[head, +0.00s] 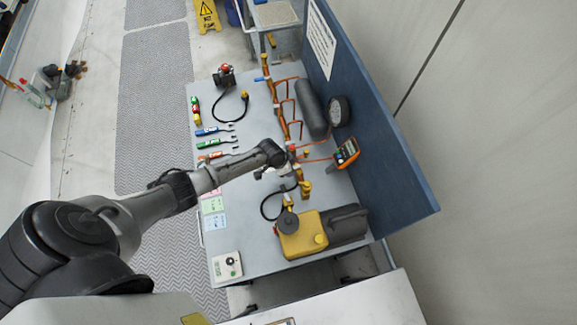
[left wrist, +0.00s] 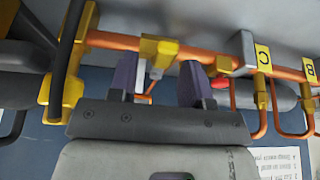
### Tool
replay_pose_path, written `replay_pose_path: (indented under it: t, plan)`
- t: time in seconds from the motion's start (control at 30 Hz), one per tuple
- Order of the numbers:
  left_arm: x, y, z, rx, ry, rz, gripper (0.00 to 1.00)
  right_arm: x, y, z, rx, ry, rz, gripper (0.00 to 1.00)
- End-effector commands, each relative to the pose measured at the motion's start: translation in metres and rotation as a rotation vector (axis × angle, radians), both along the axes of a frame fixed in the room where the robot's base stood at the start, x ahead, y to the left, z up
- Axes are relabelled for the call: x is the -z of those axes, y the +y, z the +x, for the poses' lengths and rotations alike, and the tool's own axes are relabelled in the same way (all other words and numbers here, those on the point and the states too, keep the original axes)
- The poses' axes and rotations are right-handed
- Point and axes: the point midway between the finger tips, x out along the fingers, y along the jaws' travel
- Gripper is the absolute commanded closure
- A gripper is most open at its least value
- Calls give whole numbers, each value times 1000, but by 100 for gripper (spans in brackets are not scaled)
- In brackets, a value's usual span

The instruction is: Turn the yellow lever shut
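An orange copper pipe (left wrist: 120,41) with yellow fittings runs across the left wrist view. A yellow fitting (left wrist: 160,47) sits on it just beyond my left gripper (left wrist: 160,82), whose two fingers are apart. Small yellow and white parts show between the fingers; I cannot tell whether they touch. Which yellow part is the lever is unclear. A larger yellow valve fitting (left wrist: 57,90) stands at the left. In the head view my left gripper (head: 285,163) is over the pipe line, near yellow fittings (head: 304,188). My right gripper is not in view.
Yellow C (left wrist: 263,58) and B (left wrist: 309,66) tags mark the pipe at the right. A yellow machine (head: 302,238), an orange meter (head: 347,152) and a dark cylinder (head: 311,108) stand nearby. A blue panel (head: 385,165) bounds the bench. Tools lie at its left edge.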

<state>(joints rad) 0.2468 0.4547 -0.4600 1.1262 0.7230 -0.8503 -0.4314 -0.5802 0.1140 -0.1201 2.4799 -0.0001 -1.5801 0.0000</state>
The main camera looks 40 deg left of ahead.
Motion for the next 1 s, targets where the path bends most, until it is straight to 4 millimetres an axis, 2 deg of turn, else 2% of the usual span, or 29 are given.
replay_pose_path:
  t: [0.23,0.37,1.0]
  plan:
    - [-1,1,0,1,0,2,55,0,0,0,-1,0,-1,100]
    - [-9,3,-3,1,-2,2,55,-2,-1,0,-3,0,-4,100]
    - [-105,22,-38,2,-1,2,55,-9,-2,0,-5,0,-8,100]
